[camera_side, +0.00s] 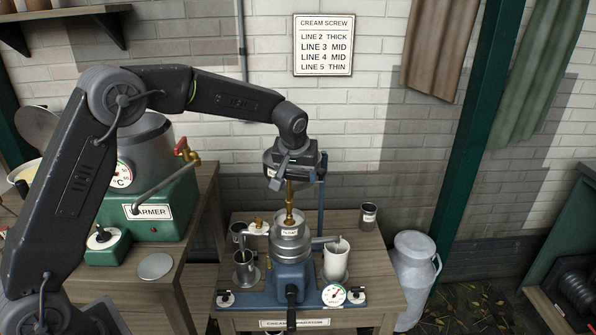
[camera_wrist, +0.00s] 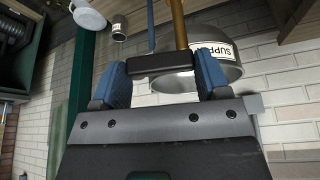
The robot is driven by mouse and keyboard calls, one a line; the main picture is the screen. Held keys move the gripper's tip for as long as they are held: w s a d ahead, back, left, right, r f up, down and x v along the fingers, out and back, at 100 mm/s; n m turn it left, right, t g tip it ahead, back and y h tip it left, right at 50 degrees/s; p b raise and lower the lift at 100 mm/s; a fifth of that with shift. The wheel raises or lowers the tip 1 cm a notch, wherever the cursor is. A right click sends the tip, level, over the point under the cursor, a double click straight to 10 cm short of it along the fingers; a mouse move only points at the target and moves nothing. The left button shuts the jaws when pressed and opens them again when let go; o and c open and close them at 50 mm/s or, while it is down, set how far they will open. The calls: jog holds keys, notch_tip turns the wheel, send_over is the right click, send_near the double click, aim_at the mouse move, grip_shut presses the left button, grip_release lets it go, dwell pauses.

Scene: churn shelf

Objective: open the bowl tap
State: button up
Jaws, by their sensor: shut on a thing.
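The supply bowl (camera_wrist: 232,72), grey with a label partly reading "SUPP", shows behind my fingers in the wrist view. In the side view it is mostly hidden by my gripper (camera_side: 279,180). A brass pipe (camera_side: 290,205) runs down below it to the separator; it also shows in the wrist view (camera_wrist: 178,22). A dark bar (camera_wrist: 165,63), seemingly the tap's handle, lies across between the blue fingertips of my gripper (camera_wrist: 163,70) beside the brass pipe. My gripper is shut on this bar. Whether the tap is open cannot be told.
The blue separator (camera_side: 290,275) stands directly below on a wooden bench, with a white cup (camera_side: 337,262) and a metal cup (camera_side: 246,270) at its sides. A blue post (camera_side: 322,205) rises close beside my gripper. The green warmer (camera_side: 165,215) stands at left. A milk can (camera_side: 412,275) stands at right.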

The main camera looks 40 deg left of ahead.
aim_at(287, 174)
jog(key=m, duration=0.1)
jog(key=m+h, duration=0.1)
jog(key=m, duration=0.1)
jog(key=shift+s+m+t, duration=0.3)
jog(key=shift+s, duration=0.1)
jog(key=m+h, duration=0.1)
jog(key=m, duration=0.1)
jog(key=s+m+h, duration=0.1)
jog(key=m, duration=0.1)
jog(key=shift+m, duration=0.3)
jog(key=m, duration=0.1)
jog(key=m+h, duration=0.1)
jog(key=m, duration=0.1)
jog(key=shift+s+a, duration=0.2)
jog(key=shift+s, duration=0.1)
jog(key=shift+s+a+m+g+h, duration=0.15)
jog(key=shift+m+g+h, duration=0.2)
jog(key=shift+m, duration=0.65)
jog(key=shift+s+a+m+g+h, duration=0.1)
jog(key=shift+m+g+h, duration=0.2)
jog(key=shift+m, duration=0.7)
jog(key=o, duration=0.9)
jog(key=shift+o, duration=0.2)
jog(key=shift+r, duration=0.1)
jog(key=v, duration=1.3)
jog(key=shift+r, duration=0.25)
